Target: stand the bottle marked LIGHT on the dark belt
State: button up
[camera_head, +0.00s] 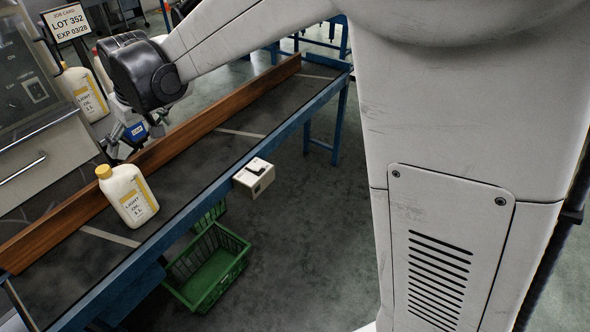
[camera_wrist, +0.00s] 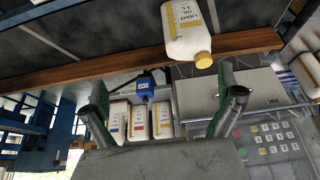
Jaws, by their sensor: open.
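A white bottle (camera_head: 128,195) with a yellow cap and a yellow-and-white LIGHT OIL label stands on the dark belt (camera_head: 180,166), on the near side of the brown wooden rail (camera_head: 190,130). The same bottle (camera_wrist: 184,28) shows at the top of the wrist view, its cap towards me, apart from my fingers. My gripper (camera_wrist: 165,88) is open with nothing between its fingers. In the head view my gripper (camera_head: 122,138) is beyond the rail, partly hidden by my wrist.
Another LIGHT bottle (camera_head: 86,92) stands behind at left, near the job card sign (camera_head: 66,22). Three bottles (camera_wrist: 137,122) stand in a row beyond the rail, near a keypad panel (camera_wrist: 270,135). A switch box (camera_head: 254,176) is on the belt's edge; a green crate (camera_head: 208,268) is below.

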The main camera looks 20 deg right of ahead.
jog(key=s+d+r+m+t+h, duration=0.1)
jog(key=s+d+r+m, duration=0.15)
jog(key=s+d, duration=0.9)
jog(key=s+d+r+m+t+h, duration=0.1)
jog(key=s+d+r+m, duration=0.15)
jog(key=s+d, duration=0.85)
jog(key=s+d+f+m, duration=0.1)
jog(key=s+d+f, duration=0.2)
jog(key=s+d, duration=0.3)
jog(key=d, duration=0.3)
jog(key=shift+d+f+m+t+h, duration=0.15)
jog(key=shift+d+m+t+h, duration=0.15)
jog(key=shift+d+t+h, duration=0.1)
